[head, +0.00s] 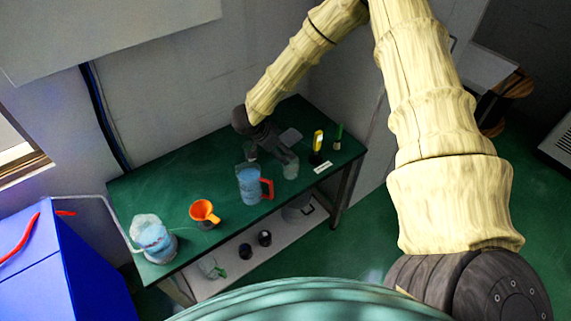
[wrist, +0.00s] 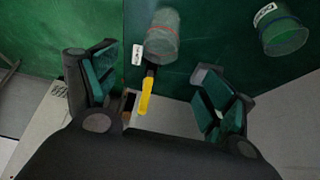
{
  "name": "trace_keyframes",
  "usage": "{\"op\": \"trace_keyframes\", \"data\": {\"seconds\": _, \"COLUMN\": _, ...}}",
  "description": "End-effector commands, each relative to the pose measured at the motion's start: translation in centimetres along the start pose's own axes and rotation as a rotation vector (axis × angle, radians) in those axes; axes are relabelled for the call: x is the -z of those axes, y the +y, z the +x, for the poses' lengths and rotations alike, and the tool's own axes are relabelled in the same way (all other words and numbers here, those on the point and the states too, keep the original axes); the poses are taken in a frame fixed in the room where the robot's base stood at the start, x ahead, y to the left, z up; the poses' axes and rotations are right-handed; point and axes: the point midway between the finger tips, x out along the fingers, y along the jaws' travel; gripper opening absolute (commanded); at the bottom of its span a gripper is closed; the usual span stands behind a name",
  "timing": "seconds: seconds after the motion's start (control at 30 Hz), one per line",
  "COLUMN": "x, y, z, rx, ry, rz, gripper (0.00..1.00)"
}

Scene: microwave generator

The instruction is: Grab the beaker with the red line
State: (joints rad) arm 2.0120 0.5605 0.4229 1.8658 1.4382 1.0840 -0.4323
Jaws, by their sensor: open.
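A clear beaker with a thin red line (wrist: 163,38) stands on the green table in the wrist view, just beyond the gap between my fingers. A clear beaker (head: 290,169) stands just below my gripper (head: 272,146) in the head view; its line is too small to make out there. My gripper (wrist: 158,78) is open, its two green-padded fingers wide apart, with nothing held. The red-lined beaker is apart from both fingers. Another clear, greenish beaker (wrist: 284,34) stands at the right in the wrist view, outside the fingers.
A blue-filled jug with a red handle (head: 250,185), an orange funnel (head: 204,212) and a large blue-filled vessel (head: 153,240) stand along the green table (head: 160,188). A green marker-like object (head: 338,137) stands at the right.

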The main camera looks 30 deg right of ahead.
Motion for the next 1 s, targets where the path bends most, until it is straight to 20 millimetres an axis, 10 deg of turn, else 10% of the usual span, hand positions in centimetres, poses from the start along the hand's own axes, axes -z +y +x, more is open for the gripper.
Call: {"op": "trace_keyframes", "data": {"seconds": 1.0, "x": -0.8, "y": -0.5, "z": 9.0, "rx": 0.005, "ry": 0.000, "rz": -0.009, "gripper": 0.83}}
